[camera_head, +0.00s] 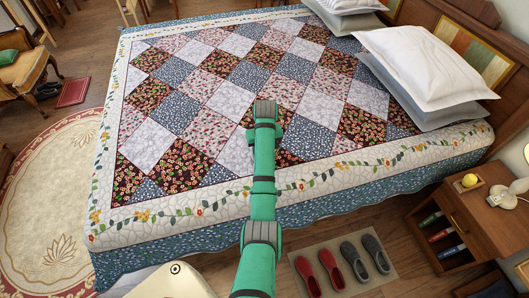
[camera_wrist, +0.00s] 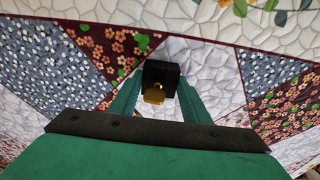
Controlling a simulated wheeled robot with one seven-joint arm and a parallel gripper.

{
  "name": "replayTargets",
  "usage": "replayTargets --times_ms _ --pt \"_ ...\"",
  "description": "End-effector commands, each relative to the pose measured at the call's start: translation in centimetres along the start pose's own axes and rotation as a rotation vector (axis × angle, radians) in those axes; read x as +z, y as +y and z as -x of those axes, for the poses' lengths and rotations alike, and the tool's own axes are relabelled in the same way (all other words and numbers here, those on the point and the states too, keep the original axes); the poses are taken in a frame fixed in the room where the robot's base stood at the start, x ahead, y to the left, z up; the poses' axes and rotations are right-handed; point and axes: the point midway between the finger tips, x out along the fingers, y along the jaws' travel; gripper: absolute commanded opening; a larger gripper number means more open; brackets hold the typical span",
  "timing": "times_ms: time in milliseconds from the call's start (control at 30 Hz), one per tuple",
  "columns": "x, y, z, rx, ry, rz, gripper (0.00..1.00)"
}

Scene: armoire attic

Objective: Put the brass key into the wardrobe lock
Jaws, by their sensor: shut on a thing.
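My gripper (camera_wrist: 160,82) shows in the wrist view, with its two green fingers closing in toward a dark block. The brass key (camera_wrist: 153,96) shows as a small gold-coloured piece at the near side of that block (camera_wrist: 161,70), between the fingertips. My gripper is shut on it. The rest of the key's shape is hidden or too small to tell. In the head view my green arm reaches out over the bed, and the held key cannot be made out there. The wardrobe and its lock are in neither view.
A bed with a patchwork quilt (camera_head: 222,158) fills the middle, with pillows (camera_head: 425,68) at the right. A nightstand (camera_head: 487,212) stands at the lower right, a slipper mat (camera_head: 394,255) in front of the bed, a round rug (camera_head: 40,190) and a chair (camera_head: 22,65) at the left.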

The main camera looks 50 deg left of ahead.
Motion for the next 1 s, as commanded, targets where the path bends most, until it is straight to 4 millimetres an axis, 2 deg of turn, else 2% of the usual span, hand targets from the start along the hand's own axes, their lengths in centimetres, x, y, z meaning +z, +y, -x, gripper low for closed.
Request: replayTargets --times_ms 167,433,467,533,867,1000 --pt "-0.2 -0.3 -0.4 0.001 0.004 0.006 0.06" --pt "0.1 0.2 -0.7 0.002 0.003 -0.002 0.06" --pt "0.1 0.2 -0.8 0.001 0.001 -0.002 0.45" --pt "0.1 0.2 -0.8 0.001 0.002 -0.003 0.62" --pt "0.1 0.2 -0.6 0.001 0.002 -0.003 0.62" --pt "0.0 0.3 0.5 0.002 0.003 -0.003 0.62"
